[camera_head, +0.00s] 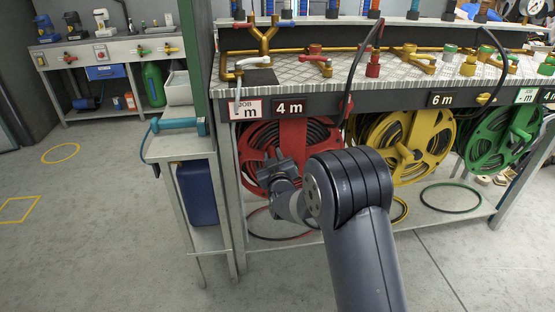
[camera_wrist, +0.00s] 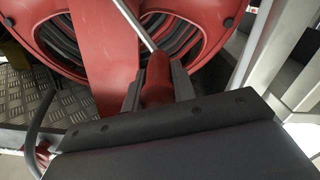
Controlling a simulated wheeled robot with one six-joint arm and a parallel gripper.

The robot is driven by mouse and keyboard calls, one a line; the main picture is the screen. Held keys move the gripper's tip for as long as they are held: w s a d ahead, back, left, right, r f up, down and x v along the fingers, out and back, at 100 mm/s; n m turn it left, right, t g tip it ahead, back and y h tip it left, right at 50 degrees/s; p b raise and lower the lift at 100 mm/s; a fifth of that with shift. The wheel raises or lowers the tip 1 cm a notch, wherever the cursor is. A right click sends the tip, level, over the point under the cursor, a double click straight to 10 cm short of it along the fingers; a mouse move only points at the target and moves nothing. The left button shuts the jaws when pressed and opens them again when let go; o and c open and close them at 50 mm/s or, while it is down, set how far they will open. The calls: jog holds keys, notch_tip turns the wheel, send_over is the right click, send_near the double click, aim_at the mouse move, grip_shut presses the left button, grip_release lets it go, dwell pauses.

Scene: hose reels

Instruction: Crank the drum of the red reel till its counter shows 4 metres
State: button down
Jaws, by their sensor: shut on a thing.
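The red reel (camera_head: 262,138) hangs under the bench at the left of the row, with dark hose wound on its drum. Its counter (camera_head: 289,107) above reads 4 m. My gripper (camera_head: 277,172) is at the lower part of the reel in the head view. In the wrist view my gripper (camera_wrist: 158,78) is shut on the red crank handle (camera_wrist: 157,74), with one finger on each side. A pale metal rod (camera_wrist: 133,24) runs from the handle up across the drum. My arm hides part of the reel's right side in the head view.
A yellow reel (camera_head: 419,141) with a 6 m counter (camera_head: 441,100) and a green reel (camera_head: 494,142) hang to the right. A job plate (camera_head: 246,110) is left of the red counter.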

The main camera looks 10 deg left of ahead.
jog(key=shift+a+f, duration=0.1)
jog(key=shift+f, duration=0.05)
jog(key=c, duration=1.2)
grip_release()
jog(key=shift+o, duration=0.2)
jog(key=shift+s, duration=0.1)
jog(key=p+v, duration=0.1)
jog(key=v, duration=0.9)
jog(key=shift+s, duration=0.35)
